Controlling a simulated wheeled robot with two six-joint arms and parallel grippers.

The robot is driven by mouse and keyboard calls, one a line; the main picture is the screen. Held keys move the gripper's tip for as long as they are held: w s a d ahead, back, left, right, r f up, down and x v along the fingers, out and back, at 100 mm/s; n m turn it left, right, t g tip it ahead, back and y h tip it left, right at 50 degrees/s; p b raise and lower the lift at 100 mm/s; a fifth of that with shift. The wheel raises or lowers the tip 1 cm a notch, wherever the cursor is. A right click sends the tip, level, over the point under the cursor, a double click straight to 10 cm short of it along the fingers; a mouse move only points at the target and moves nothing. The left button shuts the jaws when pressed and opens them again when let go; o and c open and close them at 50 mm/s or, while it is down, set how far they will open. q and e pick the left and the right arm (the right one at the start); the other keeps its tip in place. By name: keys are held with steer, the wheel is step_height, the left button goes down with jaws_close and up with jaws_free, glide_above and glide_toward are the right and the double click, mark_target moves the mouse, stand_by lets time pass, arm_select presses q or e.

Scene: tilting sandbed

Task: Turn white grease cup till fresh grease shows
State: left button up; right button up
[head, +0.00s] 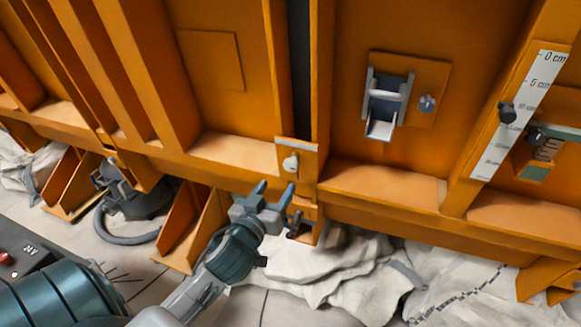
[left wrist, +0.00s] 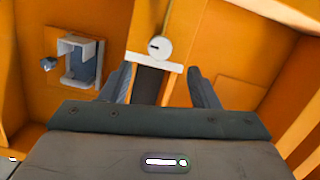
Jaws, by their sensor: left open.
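No grease can be made out. My right gripper is not in view.
A latch bracket (head: 387,98) with a small knob (head: 427,103) beside it is on the panel to the right. A centimetre scale (head: 518,112) stands farther right. Orange ribs and a ledge surround the cup. Crumpled pale cloth (head: 350,272) lies below.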

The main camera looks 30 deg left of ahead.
mark_target(290, 168)
arm_select(q)
steer(key=p+x, duration=0.1)
steer(key=x, duration=0.4)
steer(key=shift+r, duration=0.2)
steer(key=p+x, duration=0.1)
steer(key=x, duration=0.3)
steer(key=shift+w+f, duration=0.1)
steer(key=shift+w, duration=0.4)
steer(key=shift+f, duration=0.1)
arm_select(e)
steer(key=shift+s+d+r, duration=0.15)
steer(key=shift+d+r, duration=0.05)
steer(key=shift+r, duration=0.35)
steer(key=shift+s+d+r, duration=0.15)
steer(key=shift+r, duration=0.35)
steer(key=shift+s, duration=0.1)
arm_select(q)
steer(key=shift+c, duration=1)
steer(key=c, duration=0.7)
steer(key=shift+c, duration=0.3)
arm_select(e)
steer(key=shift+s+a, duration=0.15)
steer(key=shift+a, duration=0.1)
